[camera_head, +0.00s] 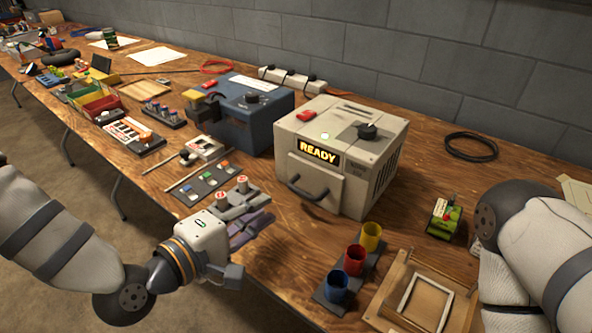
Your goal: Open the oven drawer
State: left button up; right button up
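The oven (335,155) is a beige box with a lit READY sign, standing on the wooden bench right of centre. Its drawer front (316,183) is below the sign, with a dark bar handle (306,192); the drawer looks closed flush. My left gripper (243,248) is at the bench's front edge, left of and nearer than the handle, and apart from it. Its fingers look spread, with nothing seen between them, though they are partly hidden. My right arm comes in at the right edge, and its gripper is out of view.
Blue, red and yellow cups (354,260) stand in a row in front of the oven, beside a wooden frame (424,298). A blue machine (247,110) is left of the oven. A small green-yellow device (444,217) and a black cable coil (471,147) lie right.

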aim_at(294, 191)
pick_arm(q)
jog(key=b+x, duration=0.1)
jog(key=x, duration=0.9)
jog(key=shift+w+d+f, duration=0.15)
jog(key=shift+d, duration=0.3)
grip_shut()
